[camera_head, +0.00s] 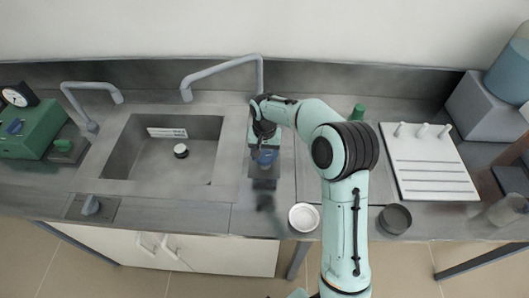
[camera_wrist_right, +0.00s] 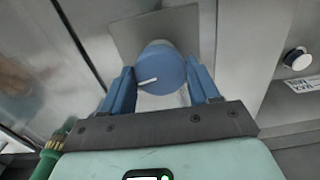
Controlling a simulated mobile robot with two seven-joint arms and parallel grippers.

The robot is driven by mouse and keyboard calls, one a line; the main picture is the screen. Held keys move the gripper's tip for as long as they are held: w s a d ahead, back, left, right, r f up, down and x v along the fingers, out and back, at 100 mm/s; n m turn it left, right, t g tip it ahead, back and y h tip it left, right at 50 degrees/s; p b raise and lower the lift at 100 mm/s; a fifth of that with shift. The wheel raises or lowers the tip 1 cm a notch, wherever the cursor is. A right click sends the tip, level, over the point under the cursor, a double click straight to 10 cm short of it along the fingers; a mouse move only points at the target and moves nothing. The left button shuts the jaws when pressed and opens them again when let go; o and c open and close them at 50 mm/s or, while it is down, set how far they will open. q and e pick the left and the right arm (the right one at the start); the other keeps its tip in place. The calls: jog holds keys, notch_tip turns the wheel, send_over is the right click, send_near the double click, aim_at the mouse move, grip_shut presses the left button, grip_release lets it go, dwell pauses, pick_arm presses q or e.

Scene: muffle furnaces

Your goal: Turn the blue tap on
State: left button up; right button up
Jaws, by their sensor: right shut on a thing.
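The blue tap (camera_wrist_right: 158,68) is a round blue knob with a white mark line on a grey plate, seen close up in the right wrist view. In the head view the blue tap (camera_head: 267,157) is partly hidden under my right gripper (camera_head: 264,146), on the counter right of the sink. My right gripper (camera_wrist_right: 161,84) has one blue finger on each side of the knob and is shut on it. The white mark points to the left and slightly down in the wrist view. A grey faucet (camera_head: 222,69) curves behind the gripper. My left gripper is not in view.
A white dish (camera_head: 304,217), a dark bowl (camera_head: 395,218) and a white rack (camera_head: 430,165) stand to the right. A green box (camera_head: 30,130) is far left.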

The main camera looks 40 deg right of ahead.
aim_at(265, 156)
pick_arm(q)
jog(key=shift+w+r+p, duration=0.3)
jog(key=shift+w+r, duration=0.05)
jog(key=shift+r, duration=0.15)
pick_arm(e)
jog(key=n, duration=0.4)
jog(key=shift+n, duration=0.7)
jog(key=o, duration=1.1)
jog(key=shift+c, duration=0.2)
jog(key=shift+r, duration=0.1)
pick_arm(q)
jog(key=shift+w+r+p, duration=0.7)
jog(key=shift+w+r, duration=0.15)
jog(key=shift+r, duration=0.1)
pick_arm(e)
notch_tip(265, 156, up, 13)
